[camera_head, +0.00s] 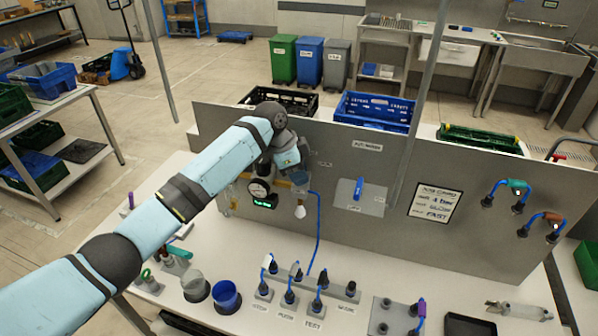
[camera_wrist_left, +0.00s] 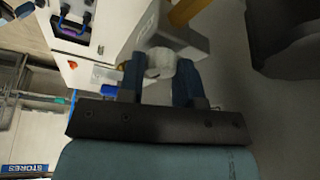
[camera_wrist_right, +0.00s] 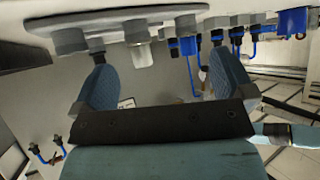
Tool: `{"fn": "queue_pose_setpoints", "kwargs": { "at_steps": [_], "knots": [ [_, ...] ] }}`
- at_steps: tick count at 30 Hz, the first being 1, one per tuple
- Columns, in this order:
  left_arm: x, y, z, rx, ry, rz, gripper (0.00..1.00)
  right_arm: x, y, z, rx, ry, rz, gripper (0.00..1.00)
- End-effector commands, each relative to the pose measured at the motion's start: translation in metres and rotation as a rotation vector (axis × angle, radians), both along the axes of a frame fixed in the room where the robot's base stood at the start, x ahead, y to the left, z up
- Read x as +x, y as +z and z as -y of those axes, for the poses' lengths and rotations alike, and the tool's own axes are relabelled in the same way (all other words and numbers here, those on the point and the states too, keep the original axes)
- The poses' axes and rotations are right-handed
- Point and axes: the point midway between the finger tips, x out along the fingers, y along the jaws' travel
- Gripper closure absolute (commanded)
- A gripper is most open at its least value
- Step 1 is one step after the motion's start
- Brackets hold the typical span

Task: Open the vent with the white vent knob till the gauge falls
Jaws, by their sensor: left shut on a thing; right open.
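My left arm reaches across the table to the grey panel. Its gripper (camera_head: 290,163) is beside the gauge, with the fingertips hard to make out in the head view. In the left wrist view the two dark blue fingers (camera_wrist_left: 160,70) are shut on a round white knob (camera_wrist_left: 160,60), the vent knob. The round gauge (camera_head: 258,188) sits on the panel, left of a blue hose; its needle is too small to read. A green display (camera_head: 265,204) is lit below it. A white part (camera_head: 299,213) hangs below the gripper. My right gripper (camera_wrist_right: 162,68) is open and empty.
A grey plate with a blue lever (camera_head: 358,188) and a sign card (camera_head: 435,203) are on the panel to the right.

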Motion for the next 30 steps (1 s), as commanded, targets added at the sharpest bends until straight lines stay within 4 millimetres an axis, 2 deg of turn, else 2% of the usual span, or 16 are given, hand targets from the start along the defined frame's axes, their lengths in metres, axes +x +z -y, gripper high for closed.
{"fn": "queue_pose_setpoints", "kwargs": {
  "at_steps": [9, 10, 12, 13, 23, 26, 30],
  "knots": [
    [0.000, 0.000, 0.000, 0.000, -0.002, 0.001, 0.92, 0.000, 0.000, 0.000, 0.000, 0.000, 0.000, 0.00],
    [0.000, 0.001, 0.000, 0.000, -0.002, 0.001, 0.64, 0.000, 0.000, 0.000, 0.000, 0.000, 0.000, 0.00],
    [0.000, 0.000, 0.000, 0.000, -0.002, 0.001, 0.48, 0.000, 0.000, 0.000, 0.000, 0.000, 0.000, 0.00],
    [0.000, 0.000, 0.000, 0.000, -0.001, 0.000, 0.43, 0.000, 0.000, 0.000, 0.000, 0.000, 0.000, 0.00],
    [0.000, 0.003, -0.001, 0.000, -0.001, 0.001, 0.43, 0.000, -0.001, 0.000, -0.001, 0.001, 0.001, 0.00],
    [0.001, 0.012, -0.006, 0.000, -0.001, 0.004, 0.43, 0.001, -0.003, 0.000, -0.005, 0.004, 0.004, 0.00],
    [0.000, 0.037, -0.016, -0.001, 0.000, 0.005, 0.43, 0.002, -0.005, 0.000, -0.014, 0.019, 0.018, 0.00]
  ]
}}
